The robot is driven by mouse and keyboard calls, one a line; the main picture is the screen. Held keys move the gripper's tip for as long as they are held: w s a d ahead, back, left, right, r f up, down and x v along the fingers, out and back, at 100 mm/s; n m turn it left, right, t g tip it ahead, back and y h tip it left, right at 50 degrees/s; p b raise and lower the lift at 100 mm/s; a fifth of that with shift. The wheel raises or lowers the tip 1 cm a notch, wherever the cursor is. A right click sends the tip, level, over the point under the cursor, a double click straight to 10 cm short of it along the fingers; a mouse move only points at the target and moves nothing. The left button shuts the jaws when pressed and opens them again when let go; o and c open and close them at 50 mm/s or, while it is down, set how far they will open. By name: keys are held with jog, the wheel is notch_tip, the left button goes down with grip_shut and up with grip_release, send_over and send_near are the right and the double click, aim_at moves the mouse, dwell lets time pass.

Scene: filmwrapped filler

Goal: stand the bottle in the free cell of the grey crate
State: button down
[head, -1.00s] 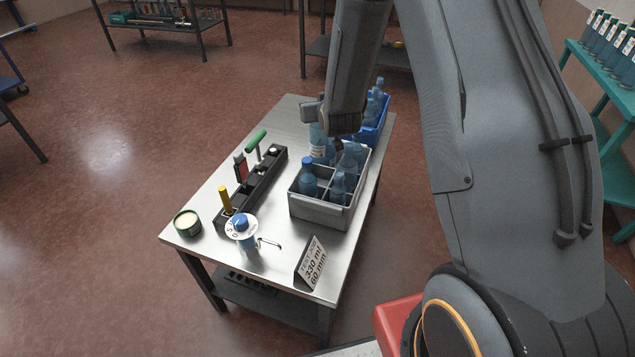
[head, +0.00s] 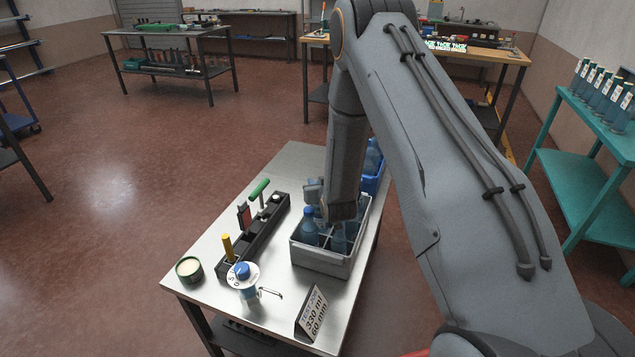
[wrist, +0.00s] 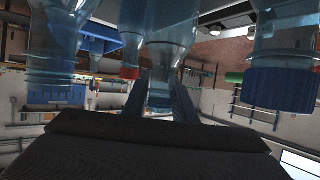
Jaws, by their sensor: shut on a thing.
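The grey crate (head: 318,263) stands on the steel table, with blue bottles (head: 308,232) in its cells. My gripper (head: 341,210) is low over the crate and hides much of its inside. In the wrist view, which looks upside down, my gripper's two fingers (wrist: 160,100) close on the neck of a clear blue bottle (wrist: 168,58).
A blue crate (head: 373,184) with bottles stands just behind. A black tool rack (head: 255,238), a green-rimmed tin (head: 189,269), a blue-capped item with a white disc (head: 242,275) and a sign (head: 312,311) share the table.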

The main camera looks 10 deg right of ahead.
jog(key=shift+s+f+b, duration=0.1)
jog(key=shift+f+b, duration=0.35)
jog(key=shift+f, duration=0.2)
jog(key=c, duration=1.5)
grip_release()
jog(key=shift+f, duration=0.15)
jog(key=shift+o, duration=0.2)
jog(key=shift+s+r+p, duration=0.3)
jog(key=shift+r+p, duration=0.1)
jog(key=shift+r, duration=0.35)
jog(key=s+r+g, duration=0.4)
jog(key=s, duration=0.8)
jog(key=s+r+g+b, duration=0.1)
jog(key=s+r+g, duration=0.3)
jog(key=s, duration=0.8)
jog(key=s+r+g+b, duration=0.1)
jog(key=s+r+g, duration=0.3)
jog(key=s, duration=0.9)
jog(key=shift+r, duration=0.9)
